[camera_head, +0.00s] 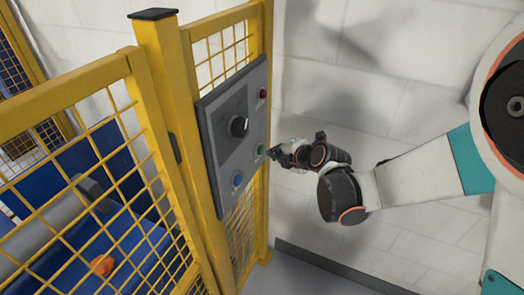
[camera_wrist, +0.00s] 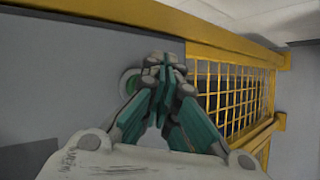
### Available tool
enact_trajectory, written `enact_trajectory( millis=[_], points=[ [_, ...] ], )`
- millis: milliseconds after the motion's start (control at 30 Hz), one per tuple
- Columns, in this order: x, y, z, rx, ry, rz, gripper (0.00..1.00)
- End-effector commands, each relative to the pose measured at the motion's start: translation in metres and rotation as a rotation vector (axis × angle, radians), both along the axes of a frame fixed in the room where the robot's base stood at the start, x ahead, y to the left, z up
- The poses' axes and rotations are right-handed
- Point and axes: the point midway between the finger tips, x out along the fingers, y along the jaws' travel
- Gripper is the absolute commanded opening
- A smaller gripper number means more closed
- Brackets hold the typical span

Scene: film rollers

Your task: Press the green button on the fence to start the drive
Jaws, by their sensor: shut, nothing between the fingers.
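The green button (camera_head: 260,150) sits on a grey control panel (camera_head: 222,165) mounted on the yellow fence. In the head view my gripper (camera_head: 274,153) is just right of the green button, with its tip very close to it; I cannot tell whether they touch. In the wrist view the shut fingers (camera_wrist: 166,68) point at the panel, and the green button (camera_wrist: 130,82) shows to their left, partly covered by them. The gripper is shut and empty.
The panel also has a black rotary knob (camera_head: 239,126), a red button (camera_head: 263,94) and a blue button (camera_head: 238,180). A yellow fence post (camera_head: 168,90) stands left of it. Behind the mesh are blue machinery and an orange object (camera_head: 102,265). A white wall is at right.

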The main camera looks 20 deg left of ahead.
Motion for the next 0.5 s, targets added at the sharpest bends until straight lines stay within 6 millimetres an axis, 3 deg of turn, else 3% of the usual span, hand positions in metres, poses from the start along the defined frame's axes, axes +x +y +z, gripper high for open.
enact_trajectory(
  millis=[500],
  points=[
    [0.0002,0.0048,-0.0001,0.000,0.000,0.001,0.00]
  ],
)
